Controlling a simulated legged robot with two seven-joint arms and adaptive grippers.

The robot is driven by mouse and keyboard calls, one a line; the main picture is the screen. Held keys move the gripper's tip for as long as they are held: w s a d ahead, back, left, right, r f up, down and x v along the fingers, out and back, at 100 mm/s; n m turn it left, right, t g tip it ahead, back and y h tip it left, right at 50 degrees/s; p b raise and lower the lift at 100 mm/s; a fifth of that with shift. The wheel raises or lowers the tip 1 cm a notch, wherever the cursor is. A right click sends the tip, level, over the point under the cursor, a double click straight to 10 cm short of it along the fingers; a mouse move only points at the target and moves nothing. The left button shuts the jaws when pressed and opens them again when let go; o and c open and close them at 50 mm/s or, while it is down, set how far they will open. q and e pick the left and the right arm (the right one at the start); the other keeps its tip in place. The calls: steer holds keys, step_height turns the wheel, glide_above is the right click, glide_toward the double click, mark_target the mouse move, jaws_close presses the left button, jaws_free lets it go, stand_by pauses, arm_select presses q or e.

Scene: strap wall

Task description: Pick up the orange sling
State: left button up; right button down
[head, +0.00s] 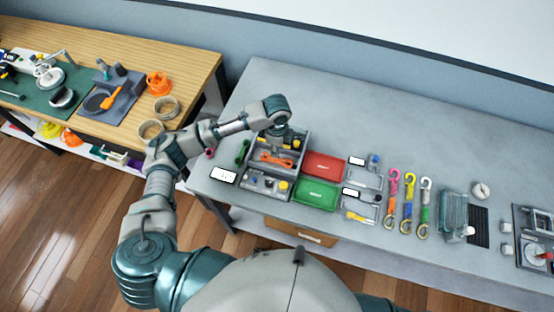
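An orange strap-like bundle, which looks like the orange sling (277,159), lies in a compartment of the grey divided tray (303,152) on the grey table. My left arm reaches in from the left over the tray. My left gripper (277,147) points down just above the orange bundle. Its fingers are small and dark here, so I cannot tell whether they are open, shut or touching the bundle. My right gripper is not in view.
Red (323,167) and green (316,194) trays lie right of the divided tray. Hooks with coloured straps (408,205) lie further right, beside a clear bin (453,212). A wooden table (190,77) at left holds an orange coil (158,84) and tape rolls.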

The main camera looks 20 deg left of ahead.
mark_target(276, 160)
arm_select(q)
step_height(276, 160, down, 7)
steer(key=shift+w+f, duration=0.15)
steer(key=shift+f, duration=0.05)
jaws_close()
